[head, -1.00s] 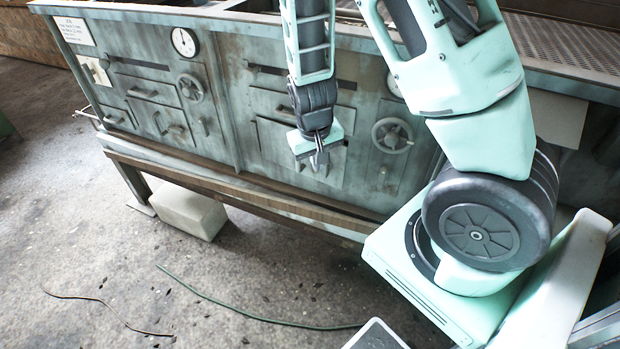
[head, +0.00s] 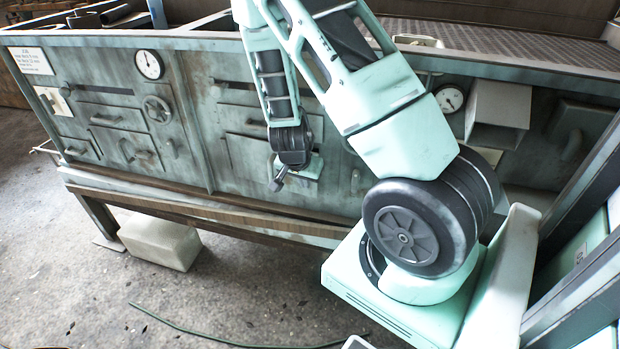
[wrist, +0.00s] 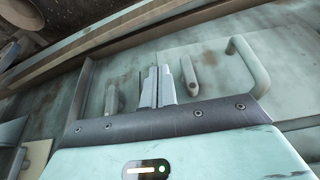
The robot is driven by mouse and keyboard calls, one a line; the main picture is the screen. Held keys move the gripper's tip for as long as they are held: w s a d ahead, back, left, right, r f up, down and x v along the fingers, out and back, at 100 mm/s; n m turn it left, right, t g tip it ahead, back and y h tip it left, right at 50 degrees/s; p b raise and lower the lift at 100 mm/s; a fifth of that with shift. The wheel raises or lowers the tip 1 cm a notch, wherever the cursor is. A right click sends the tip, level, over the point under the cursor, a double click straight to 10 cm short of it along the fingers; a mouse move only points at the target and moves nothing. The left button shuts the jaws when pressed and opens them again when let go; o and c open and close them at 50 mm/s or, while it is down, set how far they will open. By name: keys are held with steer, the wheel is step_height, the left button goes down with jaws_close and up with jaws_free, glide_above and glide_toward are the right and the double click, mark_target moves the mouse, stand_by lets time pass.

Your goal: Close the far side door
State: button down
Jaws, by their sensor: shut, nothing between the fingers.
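The green-grey machine front (head: 190,110) carries several flat doors and panels with handles; I cannot tell for sure which is the far side door. One door (head: 128,150) with a bar handle lies on the left half and looks flush. Another panel (head: 245,150) is behind my gripper (head: 278,184), partly covered by my arm. In the wrist view my fingers (wrist: 157,88) are together and empty, in front of a pale panel (wrist: 215,75) with a bar handle (wrist: 248,66) at its right. Whether they touch it is unclear.
A pale open box shape (head: 498,112) juts from the machine front at right, beside a gauge (head: 449,98). A handwheel (head: 157,109) sticks out at left. A ledge (head: 190,203) runs below the doors. A pale block (head: 160,241) and a green cable (head: 215,337) lie on the floor.

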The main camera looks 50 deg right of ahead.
steer(key=shift+w+d+f+p, duration=0.1)
steer(key=shift+w+d+f, duration=0.1)
steer(key=shift+d, duration=0.5)
steer(key=shift+w+d+f+p, duration=0.1)
steer(key=shift+w+d+p, duration=0.1)
steer(key=shift+d, duration=0.5)
steer(key=shift+w+d+f+p, duration=0.1)
steer(key=shift+w+d, duration=0.1)
steer(key=shift+d, duration=0.5)
steer(key=shift+w+d, duration=0.25)
steer(key=shift+d, duration=0.8)
